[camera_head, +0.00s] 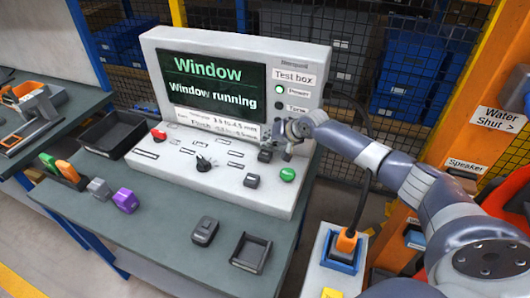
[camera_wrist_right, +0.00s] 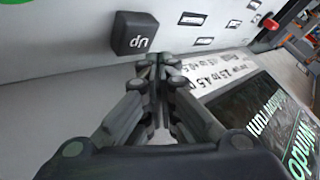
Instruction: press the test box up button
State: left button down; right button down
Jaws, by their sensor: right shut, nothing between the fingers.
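The test box (camera_head: 300,55) stands on the grey table, its screen reading "Window running". The black up button (camera_wrist_right: 135,33) is on its sloped panel, at the upper left in the wrist view. My right gripper (camera_head: 287,154) is shut and empty over the panel's right part. In the wrist view its fingertips (camera_wrist_right: 158,62) are beside the up button, with a gap in the picture; I cannot tell their height above the panel. My left gripper is not in view.
Another dark button (camera_head: 251,181) and a green button (camera_head: 287,174) sit nearer the panel's front. A black knob (camera_head: 204,163) and red button (camera_head: 158,134) are further left. A small black tray (camera_head: 237,262) and dark block (camera_head: 205,230) lie on the table in front.

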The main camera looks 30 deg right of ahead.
jog(key=shift+r+p, duration=1.7)
jog(key=shift+r, duration=0.45)
notch_tip(320, 180, up, 6)
jog(key=p, duration=0.6)
send_over(267, 153)
notch_tip(267, 153, up, 2)
jog(key=shift+r+p, duration=0.15)
jog(key=shift+p, duration=0.15)
jog(key=shift+d, duration=0.1)
